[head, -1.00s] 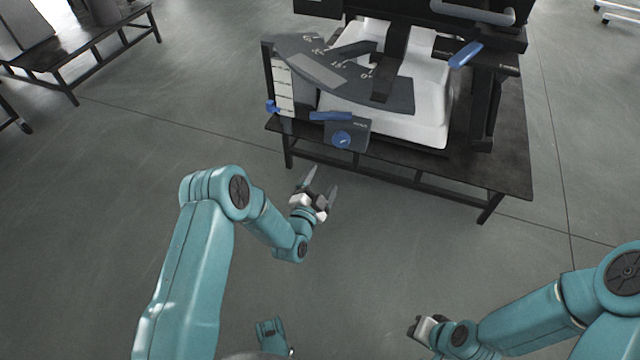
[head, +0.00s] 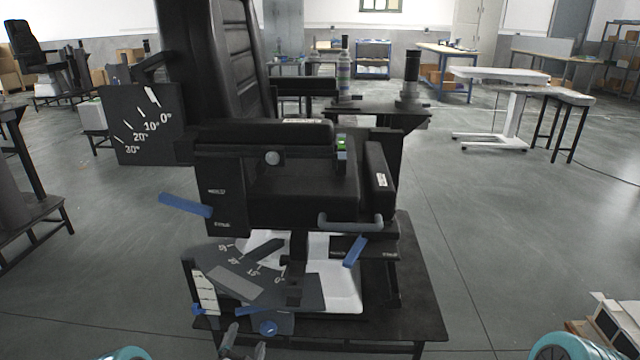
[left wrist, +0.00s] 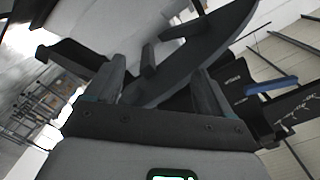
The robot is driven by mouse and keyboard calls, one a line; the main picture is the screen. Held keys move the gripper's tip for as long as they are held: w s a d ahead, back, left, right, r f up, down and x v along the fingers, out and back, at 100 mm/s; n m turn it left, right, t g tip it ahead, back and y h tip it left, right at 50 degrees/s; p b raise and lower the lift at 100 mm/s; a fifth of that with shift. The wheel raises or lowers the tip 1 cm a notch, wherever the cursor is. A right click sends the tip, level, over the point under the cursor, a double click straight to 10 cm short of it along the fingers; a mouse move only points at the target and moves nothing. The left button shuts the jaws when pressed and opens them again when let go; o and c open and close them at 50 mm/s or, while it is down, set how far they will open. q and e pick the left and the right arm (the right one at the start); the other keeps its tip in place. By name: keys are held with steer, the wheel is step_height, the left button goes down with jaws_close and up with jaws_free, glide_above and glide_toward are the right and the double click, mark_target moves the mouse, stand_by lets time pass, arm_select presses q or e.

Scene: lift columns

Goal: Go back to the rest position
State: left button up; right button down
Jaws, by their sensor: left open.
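My left gripper (head: 243,345) shows at the bottom edge of the head view, just in front of the low base of a black seat rig (head: 280,185). Its two fingers stand apart with nothing between them. The left wrist view shows the same open fingers (left wrist: 160,88), with a dark curved plate (left wrist: 195,50) beyond them. I cannot tell how far the plate is from the fingertips. Teal parts of my arms show at the bottom left and bottom right of the head view. My right gripper is outside both views.
Open floor (head: 500,260) lies to the right. A white adjustable table (head: 500,75) stands farther back. Boxes (head: 615,320) sit at the lower right.

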arm_select(q)
steer(key=s+d+r+n+g+p, duration=0.15)
steer(key=s+r+g+p, duration=0.3)
steer(key=r+p, duration=0.65)
steer(key=s+d+n+g+h+p, duration=0.1)
steer(key=s+n+g+p, duration=0.3)
steer(key=s, duration=1)
steer(key=s+d+n+g+h+p, duration=0.1)
steer(key=s+d+n+g+p, duration=0.3)
steer(key=s+g, duration=0.4)
steer(key=s+r+n+p, duration=0.1)
steer(key=s+n, duration=0.1)
steer(key=s, duration=0.5)
steer(key=shift+s+h, duration=0.3)
steer(key=shift+h, duration=0.1)
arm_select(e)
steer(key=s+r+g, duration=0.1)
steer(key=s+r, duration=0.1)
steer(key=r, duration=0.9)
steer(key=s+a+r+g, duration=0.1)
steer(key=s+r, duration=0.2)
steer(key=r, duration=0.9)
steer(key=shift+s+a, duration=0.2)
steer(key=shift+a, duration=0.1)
arm_select(q)
steer(key=shift+n+g, duration=0.25)
steer(key=shift+a, duration=0.15)
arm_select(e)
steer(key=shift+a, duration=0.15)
